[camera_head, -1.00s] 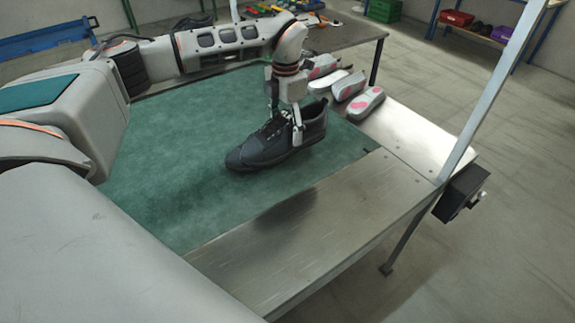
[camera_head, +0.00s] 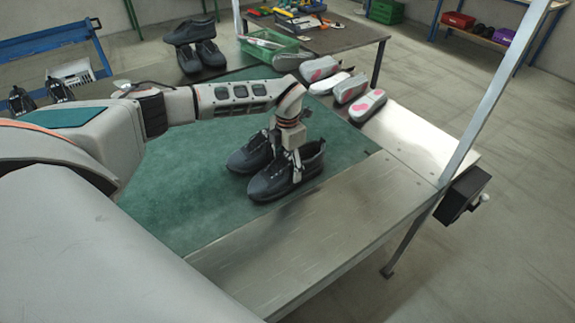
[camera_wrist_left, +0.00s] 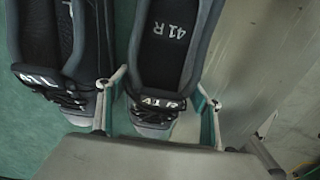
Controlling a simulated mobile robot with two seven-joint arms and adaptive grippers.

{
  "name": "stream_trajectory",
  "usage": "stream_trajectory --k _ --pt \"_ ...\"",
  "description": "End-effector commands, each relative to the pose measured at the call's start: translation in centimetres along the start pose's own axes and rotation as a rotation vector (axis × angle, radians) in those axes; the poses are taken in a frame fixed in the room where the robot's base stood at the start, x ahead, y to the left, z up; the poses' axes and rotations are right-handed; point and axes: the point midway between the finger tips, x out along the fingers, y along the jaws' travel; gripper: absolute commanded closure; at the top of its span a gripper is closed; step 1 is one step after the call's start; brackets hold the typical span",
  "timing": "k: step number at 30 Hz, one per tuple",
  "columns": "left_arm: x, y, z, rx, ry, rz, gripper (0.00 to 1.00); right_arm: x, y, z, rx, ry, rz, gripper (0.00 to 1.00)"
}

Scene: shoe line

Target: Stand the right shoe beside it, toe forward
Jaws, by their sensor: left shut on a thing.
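The right shoe (camera_head: 270,186), black, is upright on the green mat (camera_head: 190,205) near its front edge, toe to the lower left in the head view. My left gripper (camera_head: 297,172) is shut on it from above. In the left wrist view my left gripper (camera_wrist_left: 157,100) has a finger on each side of the right shoe (camera_wrist_left: 172,55), whose insole reads "41 R". The left shoe (camera_head: 247,155) stands beside it, roughly parallel and partly hidden by it; it also shows in the left wrist view (camera_wrist_left: 42,45). My right gripper is out of view.
Several grey shoe lasts (camera_head: 350,88) with pink patches lie along the far right edge. A green crate (camera_head: 262,48) and more black shoes (camera_head: 203,54) stand at the back. The bare metal strip (camera_head: 310,230) in front of the mat is clear.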

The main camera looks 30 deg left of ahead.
Motion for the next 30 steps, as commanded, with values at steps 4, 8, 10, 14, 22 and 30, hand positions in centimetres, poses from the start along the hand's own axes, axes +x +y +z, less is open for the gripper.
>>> stream_trajectory --k 4,8,10,14,22,30 --pt "-0.2 0.0 0.1 0.0 -0.004 0.001 0.68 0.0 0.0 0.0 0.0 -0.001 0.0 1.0" --pt "-0.1 0.0 0.1 0.0 -0.003 0.001 0.68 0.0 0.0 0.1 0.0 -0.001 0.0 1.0" --pt "0.1 0.0 0.1 0.0 -0.003 0.0 0.68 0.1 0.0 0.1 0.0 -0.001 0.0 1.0" --pt "0.2 0.0 0.1 0.0 -0.001 0.0 0.18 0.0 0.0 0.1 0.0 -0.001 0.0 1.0" --pt "0.1 0.0 0.1 0.0 -0.002 0.001 0.18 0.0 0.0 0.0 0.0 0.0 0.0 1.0" --pt "-2.7 0.1 0.2 0.001 -0.006 0.003 0.18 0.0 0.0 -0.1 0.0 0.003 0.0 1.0"
